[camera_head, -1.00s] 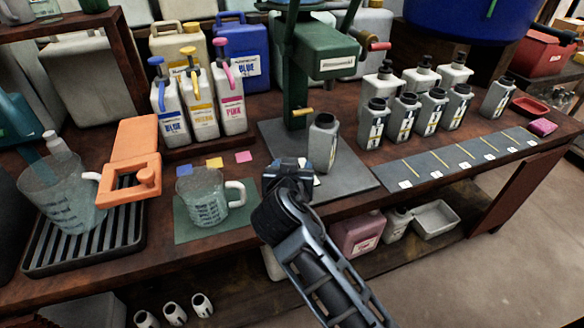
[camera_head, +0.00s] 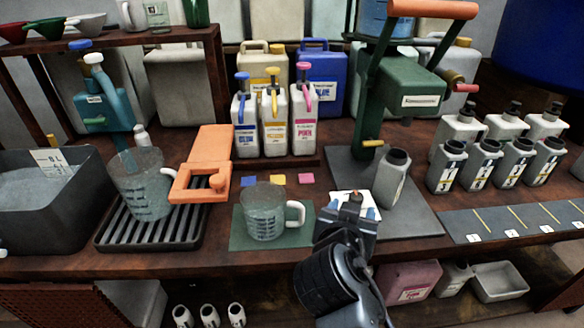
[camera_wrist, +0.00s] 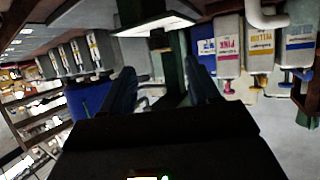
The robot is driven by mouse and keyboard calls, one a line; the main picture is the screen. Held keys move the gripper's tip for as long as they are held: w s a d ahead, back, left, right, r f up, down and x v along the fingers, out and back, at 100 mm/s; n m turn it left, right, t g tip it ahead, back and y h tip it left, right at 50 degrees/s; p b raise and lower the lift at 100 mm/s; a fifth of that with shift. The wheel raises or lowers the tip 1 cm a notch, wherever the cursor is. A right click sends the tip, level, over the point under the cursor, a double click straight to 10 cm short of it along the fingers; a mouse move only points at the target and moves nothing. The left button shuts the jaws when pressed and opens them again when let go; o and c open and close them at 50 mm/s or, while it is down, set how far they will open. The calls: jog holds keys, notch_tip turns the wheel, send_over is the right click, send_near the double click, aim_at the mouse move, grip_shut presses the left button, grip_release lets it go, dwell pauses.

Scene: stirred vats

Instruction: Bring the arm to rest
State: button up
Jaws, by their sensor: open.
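My gripper (camera_head: 352,203) is in front of the bench's middle in the head view, at the front edge of the grey plate under the green press. Its jaws are open, with the two fingers (camera_wrist: 160,92) apart and nothing between them in the wrist view. A grey open-necked bottle (camera_head: 391,179) stands upright on the plate just behind and right of my gripper. A clear measuring jug (camera_head: 264,212) stands on a green mat (camera_head: 238,236) to the left of my gripper, apart from it. My gripper hides part of the plate and bench edge.
The green press (camera_head: 412,88) rises behind the bottle. Pump bottles labelled blue, yellow and pink (camera_head: 304,122) stand behind the jug. Another jug (camera_head: 142,183) stands on a slatted tray (camera_head: 190,232) beside an orange clamp-like piece (camera_head: 205,165). Several grey bottles (camera_head: 484,160) stand at right.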

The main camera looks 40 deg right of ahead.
jog(key=s+a+f+n+t+y+p, duration=0.1)
jog(key=s+a+f+n+t+y, duration=0.25)
jog(key=s+a, duration=0.35)
jog(key=s+a+f+n+t+y, duration=0.2)
jog(key=s+a+n+y, duration=0.25)
jog(key=a, duration=0.45)
jog(key=s+d+r+n+t+y, duration=0.1)
jog(key=s+r+n, duration=0.1)
jog(key=s+r, duration=0.3)
jog(key=s+d+r+n+t+y+p, duration=0.1)
jog(key=s+r, duration=0.3)
jog(key=s, duration=0.6)
jog(key=shift+r+n+y, duration=0.35)
jog(key=shift+n+y, duration=0.05)
jog(key=shift+y, duration=0.3)
jog(key=shift+o, duration=0.2)
